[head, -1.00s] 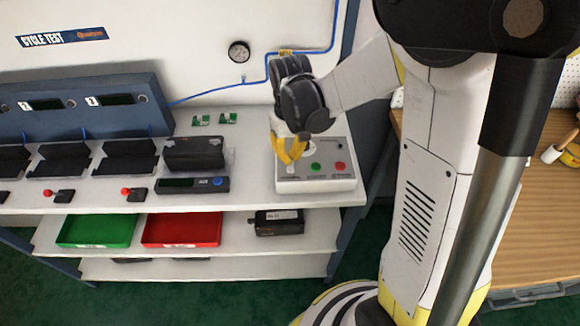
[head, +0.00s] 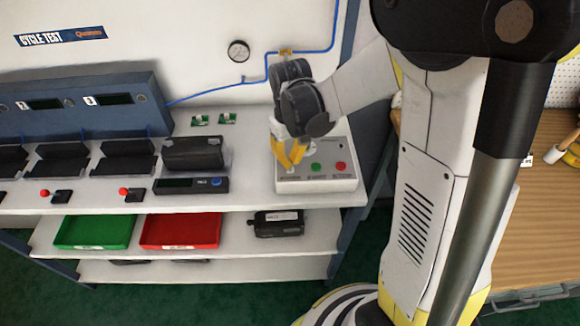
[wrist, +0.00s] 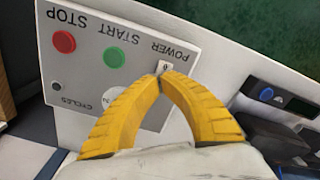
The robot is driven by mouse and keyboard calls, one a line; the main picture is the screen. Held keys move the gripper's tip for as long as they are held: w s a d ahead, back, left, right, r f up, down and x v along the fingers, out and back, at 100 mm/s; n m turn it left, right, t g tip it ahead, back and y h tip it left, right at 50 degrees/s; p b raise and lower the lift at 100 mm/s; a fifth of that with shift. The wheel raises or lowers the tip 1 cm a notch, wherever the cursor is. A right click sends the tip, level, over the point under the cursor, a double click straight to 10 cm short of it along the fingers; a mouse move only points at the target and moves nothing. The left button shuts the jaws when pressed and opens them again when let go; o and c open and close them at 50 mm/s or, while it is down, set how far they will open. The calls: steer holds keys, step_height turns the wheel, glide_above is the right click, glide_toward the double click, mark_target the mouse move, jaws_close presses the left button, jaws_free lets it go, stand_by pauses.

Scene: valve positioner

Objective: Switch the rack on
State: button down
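The white control box (head: 338,183) stands at the right end of the bench. In the wrist view its panel (wrist: 85,75) appears upside down, with a green START button (wrist: 114,58), a red STOP button (wrist: 64,42) and a small pale POWER switch (wrist: 164,67) marked "0". My gripper (head: 289,168) is over the box's left part. In the wrist view its yellow fingers (wrist: 166,76) come together at the tips, right at the switch; I cannot tell whether they touch it. Nothing shows held between them. The blue rack (head: 75,110) with dark displays stands at the left.
A black device (head: 193,153) and a dark unit with a blue button (head: 190,186) lie left of the box. Green (head: 95,231) and red (head: 180,231) trays are on the shelf below. A blue hose and a gauge (head: 238,51) are on the wall behind.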

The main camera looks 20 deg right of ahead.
steer(key=shift+f, duration=0.3)
steer(key=shift+r+p, duration=2.4)
steer(key=shift+r, duration=1.15)
steer(key=shift+r, duration=0.15)
steer(key=s+r+m+t+b, duration=0.2)
steer(key=s+r+t, duration=0.5)
steer(key=s, duration=0.5)
step_height(320, 180, up, 2)
steer(key=shift+s+r+b, duration=0.2)
steer(key=shift+s+b, duration=0.15)
steer(key=shift+b, duration=0.35)
